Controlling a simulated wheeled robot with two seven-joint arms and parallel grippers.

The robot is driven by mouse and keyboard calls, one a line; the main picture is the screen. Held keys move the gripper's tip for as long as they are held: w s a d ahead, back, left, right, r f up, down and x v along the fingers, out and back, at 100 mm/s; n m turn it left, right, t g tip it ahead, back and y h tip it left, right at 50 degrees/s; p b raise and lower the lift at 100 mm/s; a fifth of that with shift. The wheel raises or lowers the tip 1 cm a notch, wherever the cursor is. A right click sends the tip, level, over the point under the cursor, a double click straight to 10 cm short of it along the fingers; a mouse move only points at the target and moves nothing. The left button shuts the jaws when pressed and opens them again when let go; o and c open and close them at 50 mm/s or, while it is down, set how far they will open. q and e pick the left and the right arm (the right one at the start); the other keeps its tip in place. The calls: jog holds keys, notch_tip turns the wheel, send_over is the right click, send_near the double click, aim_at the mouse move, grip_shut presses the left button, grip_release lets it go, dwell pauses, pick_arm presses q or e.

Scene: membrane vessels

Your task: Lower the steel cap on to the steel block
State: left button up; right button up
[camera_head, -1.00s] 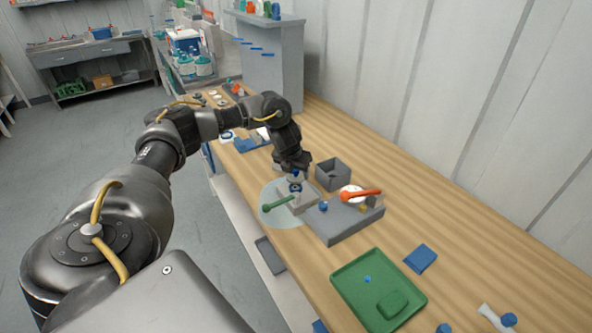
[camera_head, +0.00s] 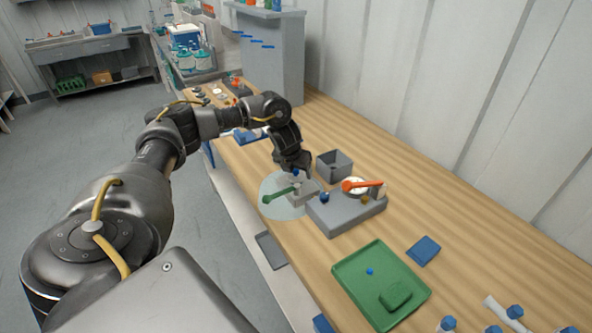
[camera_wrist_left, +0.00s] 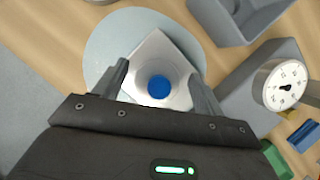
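The steel block (camera_head: 304,193) is a pale square block on a round grey-blue disc (camera_head: 278,207) near the table's front edge. It also shows in the left wrist view (camera_wrist_left: 178,62). A blue round top (camera_wrist_left: 159,87) with a pale ring, apparently the steel cap, sits over the block's middle in that view. I cannot tell whether the cap rests fully on the block. My left gripper (camera_head: 294,170) is just above the block, pointing down. Its fingers (camera_wrist_left: 160,88) stand apart on either side of the blue top, with gaps visible. My right gripper is not in view.
An open grey box (camera_head: 334,165) stands behind. A green tray (camera_head: 360,292) lies nearer.

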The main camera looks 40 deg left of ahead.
pick_arm(q)
jog(key=shift+o, duration=0.7)
jog(key=shift+s+r, duration=0.1)
jog(key=shift+r, duration=0.15)
jog(key=v, duration=0.4)
jog(key=shift+r+b, duration=0.2)
jog(key=shift+b, duration=0.2)
jog(key=shift+p+v, duration=1.05)
jog(key=shift+v, duration=1.9)
jog(key=shift+s, duration=0.1)
